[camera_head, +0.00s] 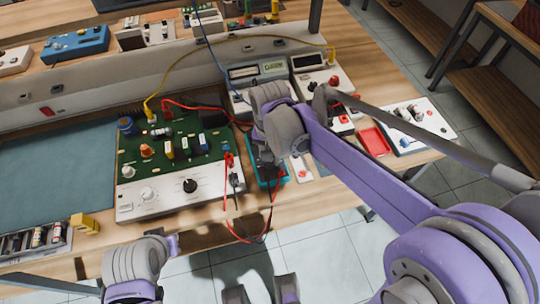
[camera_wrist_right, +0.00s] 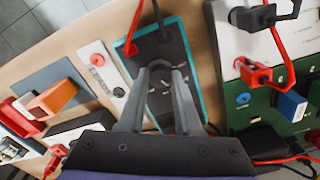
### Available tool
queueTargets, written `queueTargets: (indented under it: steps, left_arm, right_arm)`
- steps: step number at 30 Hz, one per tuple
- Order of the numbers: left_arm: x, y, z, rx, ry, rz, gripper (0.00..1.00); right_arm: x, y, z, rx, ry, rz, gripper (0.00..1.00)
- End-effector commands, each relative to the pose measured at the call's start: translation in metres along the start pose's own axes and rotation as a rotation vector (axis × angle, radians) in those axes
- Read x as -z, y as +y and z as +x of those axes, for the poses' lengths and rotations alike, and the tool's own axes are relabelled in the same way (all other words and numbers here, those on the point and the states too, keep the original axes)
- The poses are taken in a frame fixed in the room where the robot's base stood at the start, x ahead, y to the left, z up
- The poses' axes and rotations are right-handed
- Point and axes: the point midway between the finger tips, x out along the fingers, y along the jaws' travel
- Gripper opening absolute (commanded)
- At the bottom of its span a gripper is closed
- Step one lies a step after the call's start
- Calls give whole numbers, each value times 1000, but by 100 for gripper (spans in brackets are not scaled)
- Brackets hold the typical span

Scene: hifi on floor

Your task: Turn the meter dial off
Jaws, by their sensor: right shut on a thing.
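The meter is a dark handheld box with a teal edge. It lies in the right wrist view (camera_wrist_right: 178,45), face up on the wooden table, and in the head view (camera_head: 270,178) it is partly covered by my right arm. My right gripper (camera_wrist_right: 161,68) is over the meter's face with its fingertips close together, shut on the meter dial. The dial is hidden between and under the fingers. In the head view my right gripper (camera_head: 262,150) comes down onto the meter.
A green circuit board with a white knob panel (camera_head: 150,200) stands left of the meter. A small white plate with a red button (camera_head: 300,168) and a red tray (camera_head: 374,141) are to its right. Red and black leads (camera_head: 236,215) loop beside the meter, over the table's front edge.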

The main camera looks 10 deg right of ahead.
Motion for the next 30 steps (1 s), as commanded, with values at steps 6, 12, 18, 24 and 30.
queueTargets:
  steps: [6,12,18,24,30]
  left_arm:
    - [0,0,-1,0,0,0,0]
    - [1,0,-1,0,1,0,0]
    - [1,0,-1,0,1,0,0]
    - [1,0,-2,0,1,0,0]
    - [1,0,-2,0,1,0,0]
  right_arm:
    - [0,0,0,0,0,-206,0]
    - [0,0,0,0,0,-396,0]
    - [0,0,0,0,0,-585,0]
    - [0,0,0,0,0,-762,0]
    - [0,0,0,0,0,-906,0]
